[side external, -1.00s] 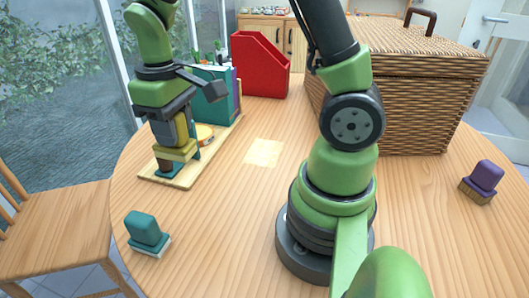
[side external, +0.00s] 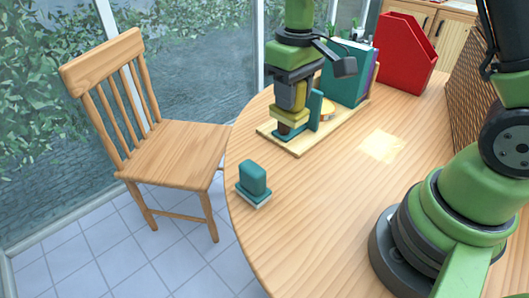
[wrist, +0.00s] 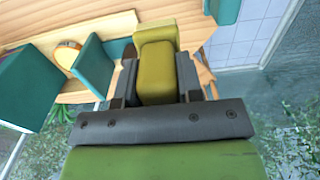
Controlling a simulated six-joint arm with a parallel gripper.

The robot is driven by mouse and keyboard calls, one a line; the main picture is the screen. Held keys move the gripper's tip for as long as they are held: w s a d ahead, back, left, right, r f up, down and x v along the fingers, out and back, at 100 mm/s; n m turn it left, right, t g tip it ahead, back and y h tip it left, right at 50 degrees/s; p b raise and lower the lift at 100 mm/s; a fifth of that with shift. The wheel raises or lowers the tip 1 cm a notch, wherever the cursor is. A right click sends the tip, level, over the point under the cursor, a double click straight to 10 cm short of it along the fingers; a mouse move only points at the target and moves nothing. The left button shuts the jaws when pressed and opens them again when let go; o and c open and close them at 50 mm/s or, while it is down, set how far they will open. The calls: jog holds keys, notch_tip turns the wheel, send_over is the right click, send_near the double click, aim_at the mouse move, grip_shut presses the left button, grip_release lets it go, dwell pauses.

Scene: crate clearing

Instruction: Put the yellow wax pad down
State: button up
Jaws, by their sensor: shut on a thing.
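The yellow wax pad (side external: 290,117) is held between the jaws of my gripper (side external: 292,99), which is shut on its yellow upper block. The pad is over the near left end of a wooden board (side external: 298,146), with its wider part downward. A dark teal piece (side external: 285,133) shows just under the pad; I cannot tell whether they touch. In the wrist view the yellow pad (wrist: 156,72) sits between the dark fingers of my gripper (wrist: 155,88), and its underside is hidden.
An upright teal panel (side external: 315,108) stands on the board right beside the pad. Behind it are teal books (side external: 345,80) and a red file holder (side external: 405,55). The table (side external: 330,215) in front is bare.

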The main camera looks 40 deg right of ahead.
jog(key=w+a+f, duration=0.2)
jog(key=w+f, duration=0.2)
jog(key=w, duration=0.4)
jog(key=shift+w+f, duration=0.15)
jog(key=shift+f, duration=2.3)
jog(key=shift+w+f, duration=0.1)
jog(key=shift+f, duration=2.35)
jog(key=shift+f, duration=0.1)
jog(key=o, duration=0.9)
jog(key=shift+o, duration=0.2)
